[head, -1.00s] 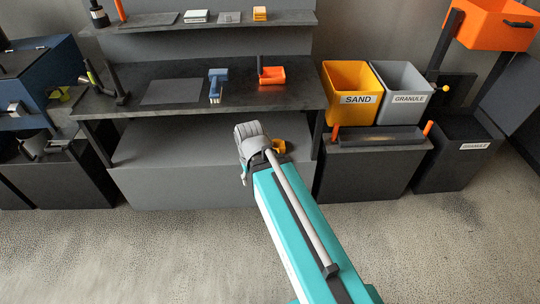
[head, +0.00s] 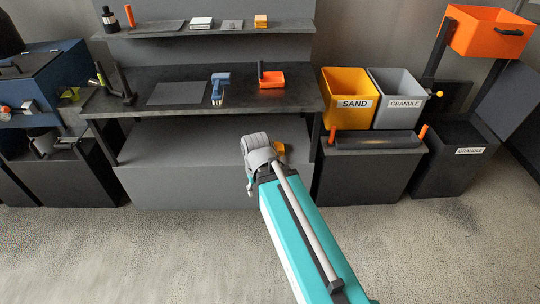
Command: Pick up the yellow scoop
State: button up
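A yellow thing (head: 280,149), likely the scoop, shows just right of my grey wrist in the head view. It appears to be on the grey lower shelf (head: 180,150) under the dark worktable. My arm hides most of it, so its shape and handle are unclear. My teal arm reaches toward the lower shelf, with its grey wrist beside the yellow thing in the picture. My gripper's fingers are hidden by my own arm. I cannot tell whether they touch anything.
The worktable (head: 305,97) holds a blue brush (head: 218,85) and an orange scoop (head: 272,80). To the right are a yellow SAND bin (head: 347,100), a grey GRANULE bin (head: 402,100) and a raised orange bin (head: 490,30). The floor in front is clear.

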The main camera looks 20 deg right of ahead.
aim_at(279, 146)
jog(key=z, duration=0.15)
jog(key=i, duration=0.9)
jog(key=u, duration=0.1)
